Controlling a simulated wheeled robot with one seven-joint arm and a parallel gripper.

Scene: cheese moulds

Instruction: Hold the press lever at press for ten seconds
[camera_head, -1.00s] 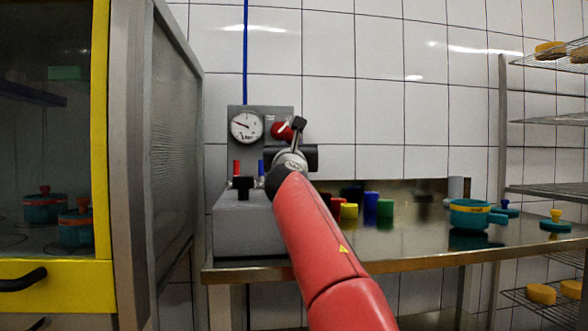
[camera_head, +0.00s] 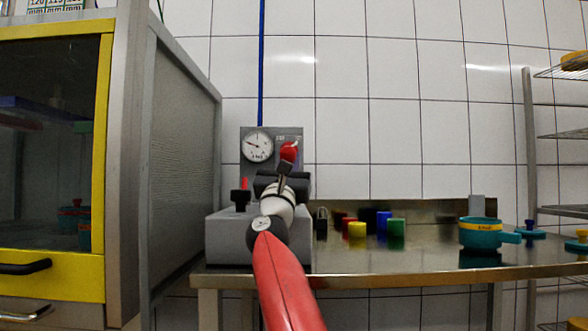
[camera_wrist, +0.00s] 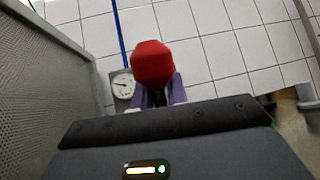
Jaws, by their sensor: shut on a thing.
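The press stands at the left end of the metal bench, with a grey box body (camera_head: 228,238) and an upright grey panel (camera_head: 270,133). The lever's red knob (camera_head: 289,151) is in front of the panel, right of the white dial (camera_head: 258,146). My gripper (camera_head: 286,168) is shut on the red knob from the front and below. In the wrist view the knob (camera_wrist: 153,63) stands out past the fingers (camera_wrist: 158,95). The dial also shows there (camera_wrist: 122,85), its needle toward the left. The lever's shaft and the panel's lettering are hidden or too small to read.
A cabinet with a yellow-framed glass door (camera_head: 103,150) stands close on the left. Several coloured blocks (camera_head: 357,229) and a teal pot (camera_head: 480,233) are on the bench to the right. A wire rack (camera_head: 560,135) is at far right.

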